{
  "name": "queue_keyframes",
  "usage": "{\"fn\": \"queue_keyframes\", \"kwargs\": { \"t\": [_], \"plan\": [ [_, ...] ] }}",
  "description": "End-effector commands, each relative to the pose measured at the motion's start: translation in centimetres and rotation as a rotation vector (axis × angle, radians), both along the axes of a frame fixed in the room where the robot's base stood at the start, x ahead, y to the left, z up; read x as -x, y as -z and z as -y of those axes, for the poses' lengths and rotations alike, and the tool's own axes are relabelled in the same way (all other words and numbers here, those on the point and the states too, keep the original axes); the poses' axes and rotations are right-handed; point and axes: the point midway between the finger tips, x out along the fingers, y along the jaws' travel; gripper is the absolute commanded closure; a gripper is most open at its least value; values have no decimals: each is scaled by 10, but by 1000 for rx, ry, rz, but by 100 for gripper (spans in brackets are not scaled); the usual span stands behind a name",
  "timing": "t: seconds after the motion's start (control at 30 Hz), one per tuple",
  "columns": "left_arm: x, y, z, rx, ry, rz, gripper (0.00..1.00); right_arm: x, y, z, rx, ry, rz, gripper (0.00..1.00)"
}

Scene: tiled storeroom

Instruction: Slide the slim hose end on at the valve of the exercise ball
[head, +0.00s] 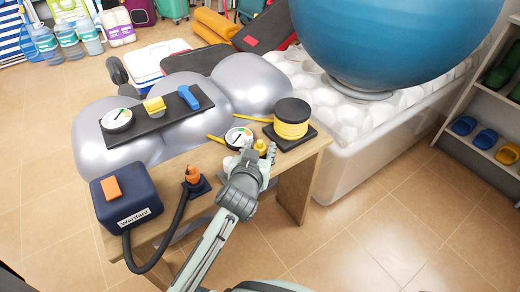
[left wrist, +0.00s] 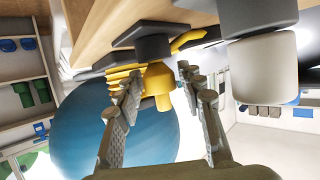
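The yellow hose end (head: 261,147) stands on the wooden bench by its front right part. In the left wrist view the yellow hose end (left wrist: 160,82) sits in a dark block, between my fingers. My left gripper (head: 262,157) is open around it, with gaps to the fingers. A second, orange hose end (head: 193,174) stands in a dark holder on a black hose. The blue exercise ball (head: 390,40) rests at the back right and shows in the left wrist view (left wrist: 90,135). I cannot make out its valve.
The bench (head: 310,155) also carries a yellow hose coil (head: 291,122), a round gauge (head: 238,137) and a dark blue pump (head: 125,195). Silver balls (head: 255,80) lie behind it. A white bumpy-topped platform (head: 350,165) bears the ball. Shelves with shoes (head: 485,135) stand right.

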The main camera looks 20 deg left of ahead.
Motion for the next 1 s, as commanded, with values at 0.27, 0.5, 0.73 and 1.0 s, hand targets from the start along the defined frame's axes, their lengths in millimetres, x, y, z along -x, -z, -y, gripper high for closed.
{"fn": "queue_keyframes", "kwargs": {
  "t": [0.27,0.5,0.73,1.0],
  "plan": [
    [0,0,0,0,0,0,100,0,0,0,0,0,2,60],
    [0,-1,0,0,0,0,100,0,0,0,0,-1,3,60],
    [0,-17,0,1,-1,4,100,-1,0,0,-3,-2,7,60],
    [0,-57,-25,-5,-3,3,100,-1,24,-2,-15,-3,-12,60]
  ]
}}
